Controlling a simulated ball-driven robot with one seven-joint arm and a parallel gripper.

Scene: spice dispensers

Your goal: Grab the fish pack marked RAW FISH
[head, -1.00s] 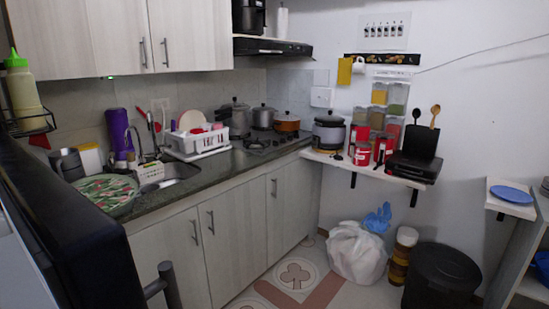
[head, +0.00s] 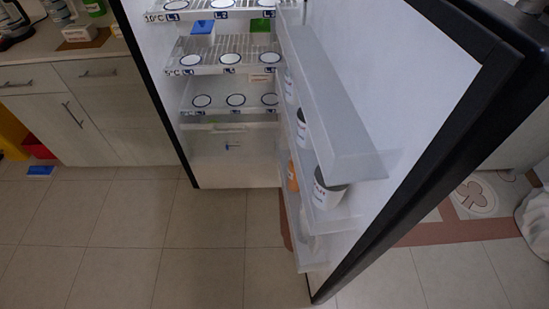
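I see no pack that I can read as RAW FISH. The fridge stands open. Its wire shelf (head: 236,68) and the shelf below it (head: 222,108) carry round white markers with dark rims. A blue item (head: 203,27) and a green item (head: 260,25) show under the top shelf; I cannot read any print on them. The upper part of the fridge is cut off by the picture's top edge, and the door bins hide part of its right side. My gripper is not in view.
The open fridge door (head: 420,90) swings out to the right, with clear bins (head: 330,110) holding several jars or cups. A counter with cabinets (head: 75,100) is at the left. A red bin (head: 36,147) and a blue item (head: 40,170) are on the floor. The tiled floor (head: 150,240) in front is clear.

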